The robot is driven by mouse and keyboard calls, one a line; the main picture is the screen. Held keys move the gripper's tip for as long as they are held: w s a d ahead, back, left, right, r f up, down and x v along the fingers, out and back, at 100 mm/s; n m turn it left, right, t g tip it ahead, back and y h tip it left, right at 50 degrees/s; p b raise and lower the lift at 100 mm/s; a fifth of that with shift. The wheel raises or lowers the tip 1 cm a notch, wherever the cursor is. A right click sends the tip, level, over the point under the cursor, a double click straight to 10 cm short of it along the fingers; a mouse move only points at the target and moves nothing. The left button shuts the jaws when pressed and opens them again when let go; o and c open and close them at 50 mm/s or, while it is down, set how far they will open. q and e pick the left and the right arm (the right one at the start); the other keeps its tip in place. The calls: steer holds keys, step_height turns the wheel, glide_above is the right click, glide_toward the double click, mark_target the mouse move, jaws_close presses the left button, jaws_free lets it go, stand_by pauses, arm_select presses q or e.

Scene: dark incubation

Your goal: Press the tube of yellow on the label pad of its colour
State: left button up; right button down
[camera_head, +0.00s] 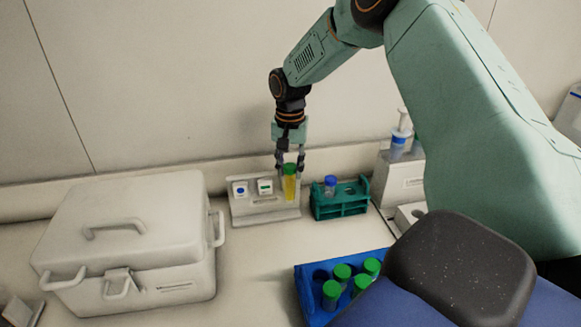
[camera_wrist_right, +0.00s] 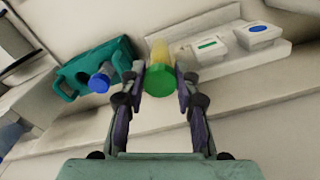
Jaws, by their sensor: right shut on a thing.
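The tube of yellow (camera_head: 289,187), with a green cap, is upright in my right gripper (camera_head: 290,166), which is shut on it near the cap. In the right wrist view the cap (camera_wrist_right: 160,84) sits between the fingers, with the yellow body (camera_wrist_right: 159,52) beyond. The white label stand (camera_head: 266,214) is behind the tube, which overlaps its right end. A blue-marked pad (camera_head: 240,189) and a green-marked pad (camera_head: 265,187) show left of the tube. No yellow pad shows; the tube covers that end. I cannot tell whether tube and stand touch. My left gripper is out of view.
A teal rack (camera_head: 341,207) with a blue-capped tube (camera_head: 330,185) stands just right of the label stand. A blue rack (camera_head: 311,306) with several green-capped tubes is at the front. A white lidded box (camera_head: 128,245) stands at left. Bare counter lies between box and blue rack.

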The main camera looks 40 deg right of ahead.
steer(key=shift+r, duration=0.1)
stand_by(0.3)
steer(key=shift+s+a+p, duration=0.2)
steer(key=shift+s+p, duration=0.15)
steer(key=shift+p, duration=0.2)
steer(key=s+a+p, duration=0.3)
steer(key=s+p, duration=0.1)
steer(key=s, duration=0.1)
steer(key=shift+s, duration=0.2)
stand_by(0.4)
steer(key=shift+s, duration=0.1)
stand_by(0.6)
